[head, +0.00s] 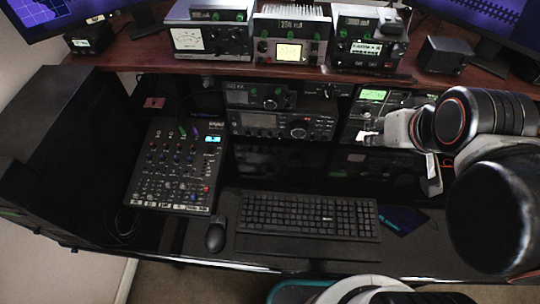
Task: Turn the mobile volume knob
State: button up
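Several radio units with knobs are in the head view; no label is readable enough to tell which is the mobile one. A radio with a green display (373,95) sits on the lower level at right, partly hidden by my arm. My gripper (400,160) is in front of this radio's lower part. Its two light fingertips look spread apart, with nothing visible between them. Whether a fingertip touches a knob cannot be told.
On the wooden shelf (130,55) stand a meter unit (207,40), a yellow-screen unit (290,50) and another radio (366,47). A mixer (178,165), mouse (216,234) and keyboard (310,216) lie on the dark desk. The shelf edge overhangs the lower radios.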

aim_at(342, 45)
jog(key=u, duration=1.25)
jog(key=i+j+z, duration=0.1)
jog(key=z, duration=1.3)
jog(key=j+z, duration=0.35)
jog(key=k+j+z, duration=0.2)
jog(key=j+z, duration=0.15)
jog(key=j, duration=0.15)
jog(key=k+j+z, duration=0.15)
jog(key=j+z, duration=0.2)
jog(key=k+j, duration=0.1)
jog(key=j, duration=0.2)
jog(key=k+j, duration=0.3)
jog(key=j, duration=0.25)
